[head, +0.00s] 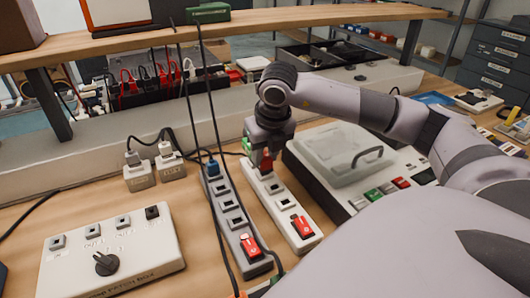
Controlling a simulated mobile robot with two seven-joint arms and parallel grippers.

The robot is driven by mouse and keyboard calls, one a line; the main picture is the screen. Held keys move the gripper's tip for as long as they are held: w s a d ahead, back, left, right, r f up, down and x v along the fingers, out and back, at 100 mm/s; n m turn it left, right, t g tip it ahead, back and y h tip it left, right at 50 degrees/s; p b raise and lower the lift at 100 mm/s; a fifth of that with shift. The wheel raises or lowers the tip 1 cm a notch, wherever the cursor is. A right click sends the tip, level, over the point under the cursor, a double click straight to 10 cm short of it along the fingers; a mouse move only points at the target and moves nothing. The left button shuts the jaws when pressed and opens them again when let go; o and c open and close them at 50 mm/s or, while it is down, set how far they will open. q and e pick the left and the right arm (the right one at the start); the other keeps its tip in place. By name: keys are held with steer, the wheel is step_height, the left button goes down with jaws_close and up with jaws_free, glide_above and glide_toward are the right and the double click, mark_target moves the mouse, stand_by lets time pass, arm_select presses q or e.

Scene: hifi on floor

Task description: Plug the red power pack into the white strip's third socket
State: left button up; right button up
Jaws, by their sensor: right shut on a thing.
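The white strip (286,216) lies on the bench, running from near centre away to the back, with open sockets along its middle. A red power pack (266,163) is between the fingers of my right gripper (264,152), which points down over the strip's far part. The pack is at or just above the strip beyond the open sockets; I cannot tell whether it touches or sits in a socket. The gripper hides its upper part. A green plug (246,145) is at the strip's far end, beside the gripper. My left gripper is not in view.
A grey strip (229,213) with a blue plug (212,168) lies close on the left, black cables hanging before it. A lidded device (339,155) stands close on the right. A switch box (112,252) lies front left. A wooden shelf (230,31) spans above.

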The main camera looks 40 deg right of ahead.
steer(key=shift+f+b, duration=0.3)
steer(key=shift+f, duration=0.05)
steer(key=shift+f+b, duration=0.2)
steer(key=shift+b, duration=0.3)
stand_by(2.6)
steer(key=o, duration=1.1)
steer(key=shift+c, duration=0.2)
steer(key=shift+r, duration=0.15)
steer(key=w+d+p+v, duration=0.1)
steer(key=p+v, duration=0.4)
steer(key=v, duration=0.7)
steer(key=shift+a+r, duration=0.3)
steer(key=shift+r, duration=0.25)
